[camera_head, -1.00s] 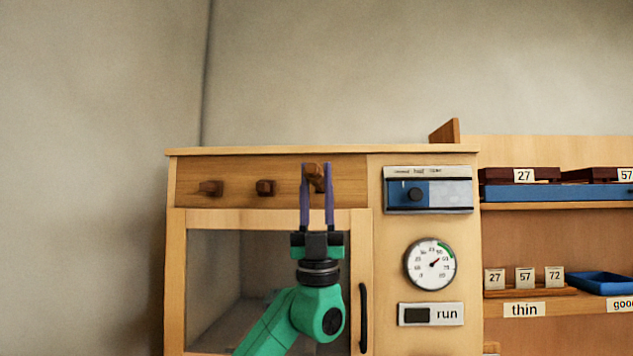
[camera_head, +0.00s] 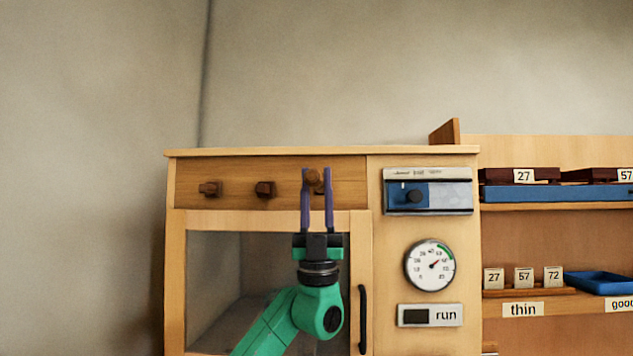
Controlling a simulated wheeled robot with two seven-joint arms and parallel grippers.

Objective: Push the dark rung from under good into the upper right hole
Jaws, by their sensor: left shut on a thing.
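My left gripper (camera_head: 315,172) points up in front of the wooden top panel (camera_head: 345,175) of the cabinet. Its two purple fingers are shut on a brown rung (camera_head: 314,180) at the panel's right part. The rung's end faces the panel; I cannot tell how deep it sits, and the hole behind it is hidden. Two dark rungs, one at left (camera_head: 210,188) and one in the middle (camera_head: 265,188), stick out of the same panel. My right gripper is not in view.
Below the panel is a glass door with a black handle (camera_head: 363,318). To the right are a blue dial box (camera_head: 428,195), a round gauge (camera_head: 430,264) and a "run" plate (camera_head: 430,315). Shelves hold a blue tray (camera_head: 598,284) and number cards (camera_head: 523,277).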

